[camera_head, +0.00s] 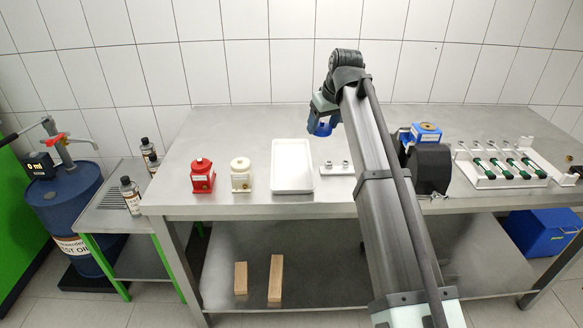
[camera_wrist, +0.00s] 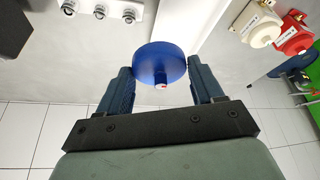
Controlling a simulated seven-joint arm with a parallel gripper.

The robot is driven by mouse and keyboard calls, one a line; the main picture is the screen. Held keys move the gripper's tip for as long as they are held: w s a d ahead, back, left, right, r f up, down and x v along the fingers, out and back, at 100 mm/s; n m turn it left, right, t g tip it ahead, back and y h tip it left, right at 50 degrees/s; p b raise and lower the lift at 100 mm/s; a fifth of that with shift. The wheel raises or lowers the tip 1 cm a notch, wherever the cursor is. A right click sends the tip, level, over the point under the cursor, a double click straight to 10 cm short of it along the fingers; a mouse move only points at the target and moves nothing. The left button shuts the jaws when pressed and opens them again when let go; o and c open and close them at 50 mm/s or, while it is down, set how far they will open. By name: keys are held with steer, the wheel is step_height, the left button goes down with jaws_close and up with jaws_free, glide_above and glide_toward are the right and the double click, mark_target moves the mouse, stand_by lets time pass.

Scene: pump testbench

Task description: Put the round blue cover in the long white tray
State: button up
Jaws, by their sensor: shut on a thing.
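The round blue cover (camera_wrist: 158,62) sits between the two fingertips of my gripper (camera_wrist: 161,78) in the wrist view, and my gripper is shut on it. In the head view the blue cover (camera_head: 322,128) hangs below my gripper (camera_head: 322,117), which is above the table and to the right of the tray. The long white tray (camera_head: 292,190) lies on the table and looks empty in the head view. Part of the tray (camera_wrist: 204,22) shows beyond the cover in the wrist view.
A white pump (camera_head: 241,178) and a red pump (camera_head: 202,179) stand left of the tray. A small plate with metal fittings (camera_head: 338,169) lies right of it. A dark motor with a blue-topped part (camera_head: 425,133) and a rack of green-handled parts (camera_head: 500,170) stand farther right.

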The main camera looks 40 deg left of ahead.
steer(key=n, duration=0.1)
glide_above(291, 176)
steer(key=s+d, duration=0.2)
steer(key=d, duration=0.1)
step_height(291, 176, down, 8)
steer(key=shift+d+f+x, duration=0.1)
steer(key=shift+d+x, duration=0.2)
steer(key=shift+x, duration=1.35)
steer(key=shift+d+f+x, duration=0.15)
steer(key=shift+d+x, duration=0.2)
steer(key=shift+x, duration=1.3)
steer(key=shift+d+f+x, duration=0.1)
steer(key=shift+d+x, duration=0.2)
steer(key=shift+x, duration=1.35)
steer(key=shift+f, duration=0.15)
steer(key=o, duration=1.1)
steer(key=v, duration=1.2)
steer(key=shift+w, duration=0.15)
steer(key=shift+d, duration=0.1)
